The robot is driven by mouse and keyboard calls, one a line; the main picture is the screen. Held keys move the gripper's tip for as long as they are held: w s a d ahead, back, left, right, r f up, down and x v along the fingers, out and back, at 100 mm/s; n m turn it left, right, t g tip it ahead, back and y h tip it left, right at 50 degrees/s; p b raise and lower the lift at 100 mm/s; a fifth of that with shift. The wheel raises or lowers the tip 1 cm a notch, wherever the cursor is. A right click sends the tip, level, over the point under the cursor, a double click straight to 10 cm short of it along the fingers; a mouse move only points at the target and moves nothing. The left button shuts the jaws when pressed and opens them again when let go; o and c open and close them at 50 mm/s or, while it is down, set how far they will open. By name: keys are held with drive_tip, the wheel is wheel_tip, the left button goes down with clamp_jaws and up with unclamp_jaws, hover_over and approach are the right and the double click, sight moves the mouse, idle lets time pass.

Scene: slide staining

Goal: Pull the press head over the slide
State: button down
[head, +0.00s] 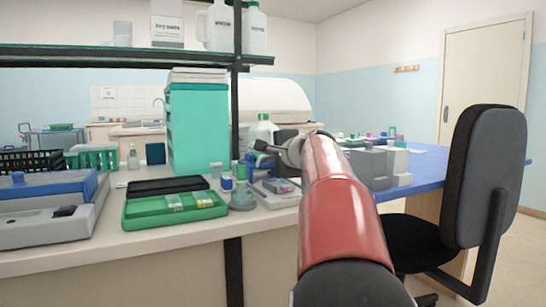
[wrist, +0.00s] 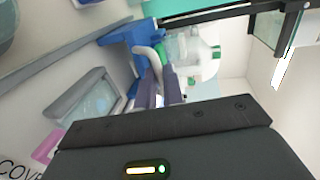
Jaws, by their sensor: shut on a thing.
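My gripper (wrist: 165,92) shows its dark body across the bottom of the wrist view. Its fingers point up the picture and are shut on part of the press head (wrist: 125,42), a blue block with a pale curved piece beside it. The exact grip is partly hidden behind the gripper body. A grey-framed tray with a clear pane (wrist: 85,105) lies to the left of the fingers, apart from them. I cannot make out the slide for sure. In the head view, my red arm reaches over the bench and hides most of the press.
On the bench are a green tray (head: 150,217) with slide boxes, a black tray (head: 167,186), a grey-blue machine (head: 52,210) and small bottles (head: 227,182). A teal cabinet (head: 197,130) stands behind. Grey blocks (head: 370,167) stand right of my arm; an office chair (head: 475,180) is farther right.

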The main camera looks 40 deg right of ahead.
drive_tip(key=shift+s+f, duration=0.1)
drive_tip(key=b+v, duration=0.1)
drive_tip(key=v, duration=0.2)
drive_tip(key=f+b+v, duration=0.1)
drive_tip(key=b+v, duration=0.2)
drive_tip(key=v, duration=0.2)
drive_tip(key=shift+s+a+f+b, duration=0.1)
drive_tip(key=shift+s+f+b, duration=0.2)
drive_tip(key=shift+s+b, duration=0.15)
drive_tip(key=c, duration=1.5)
unclamp_jaws()
drive_tip(key=shift+s, duration=0.15)
drive_tip(key=shift+c, duration=0.2)
drive_tip(key=shift+r, duration=0.1)
drive_tip(key=v, duration=0.8)
